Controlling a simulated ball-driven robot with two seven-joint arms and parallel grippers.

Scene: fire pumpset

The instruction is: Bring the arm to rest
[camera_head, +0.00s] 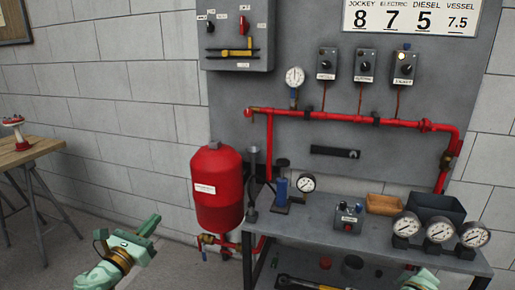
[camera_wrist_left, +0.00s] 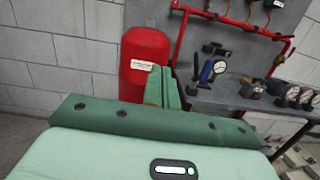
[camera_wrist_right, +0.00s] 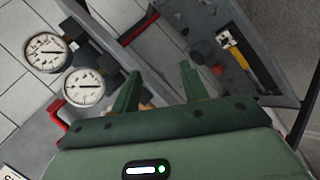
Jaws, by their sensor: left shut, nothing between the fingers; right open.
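My left gripper (camera_head: 147,226) is at the lower left of the head view, in free air left of the red tank (camera_head: 218,190). Its fingers are together and empty; they also show in the left wrist view (camera_wrist_left: 170,90). My right gripper (camera_wrist_right: 157,85) has its two fingers apart with nothing between them in the right wrist view. In the head view only a small green part of my right arm (camera_head: 421,279) shows at the bottom edge, in front of the bench.
The grey bench (camera_head: 320,220) carries several gauges (camera_head: 439,230), a small control box (camera_head: 348,217), a wooden tray (camera_head: 383,204) and a dark bin (camera_head: 436,205). Red pipes (camera_head: 350,117) cross the panel. A wooden table (camera_head: 28,152) stands at the left. Floor between it and the tank is clear.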

